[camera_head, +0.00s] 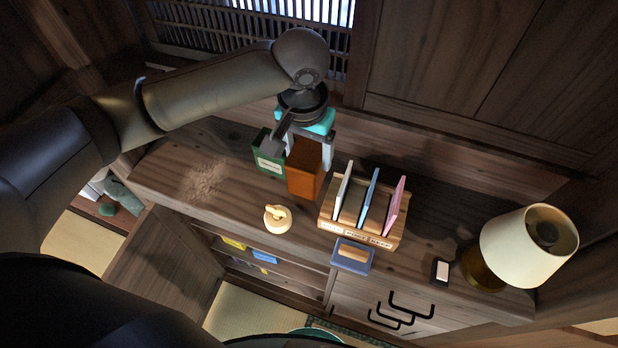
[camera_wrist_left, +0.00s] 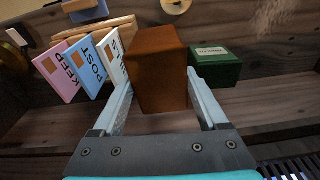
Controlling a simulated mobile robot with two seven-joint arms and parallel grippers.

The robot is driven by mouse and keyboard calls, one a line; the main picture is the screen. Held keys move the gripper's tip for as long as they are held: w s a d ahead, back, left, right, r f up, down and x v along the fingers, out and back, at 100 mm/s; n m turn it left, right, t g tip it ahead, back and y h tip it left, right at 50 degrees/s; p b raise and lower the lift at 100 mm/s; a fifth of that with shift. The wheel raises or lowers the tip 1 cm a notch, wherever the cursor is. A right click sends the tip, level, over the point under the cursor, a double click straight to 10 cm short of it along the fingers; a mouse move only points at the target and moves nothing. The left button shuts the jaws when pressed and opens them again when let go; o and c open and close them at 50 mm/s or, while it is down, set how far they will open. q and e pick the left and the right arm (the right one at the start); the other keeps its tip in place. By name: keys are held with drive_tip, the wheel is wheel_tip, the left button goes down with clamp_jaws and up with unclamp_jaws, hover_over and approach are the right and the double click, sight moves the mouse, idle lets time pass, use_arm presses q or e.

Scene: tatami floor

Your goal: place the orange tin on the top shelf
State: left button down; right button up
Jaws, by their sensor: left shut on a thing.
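The orange tin (camera_head: 304,178) is a plain, upright orange-brown box over the wooden top (camera_head: 205,178) of a low cabinet. It also fills the middle of the left wrist view (camera_wrist_left: 160,70). My left gripper (camera_head: 312,150) reaches down from above and behind and is shut on the tin, with one finger on each side. I cannot tell whether the tin's base touches the wood. Open shelves (camera_head: 275,277) show in the cabinet's front below the top. My right gripper is not in view.
A green labelled box (camera_head: 268,158) stands close beside the tin. A wooden rack (camera_head: 356,232) holds several coloured cards on the other side. The top's left end is clear.

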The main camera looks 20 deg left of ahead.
use_arm(q)
wheel_tip(320, 180, down, 8)
drive_tip(key=shift+f+b, duration=0.25)
drive_tip(key=shift+b, duration=0.05)
drive_tip(key=shift+f, duration=0.1)
unclamp_jaws()
idle(0.3)
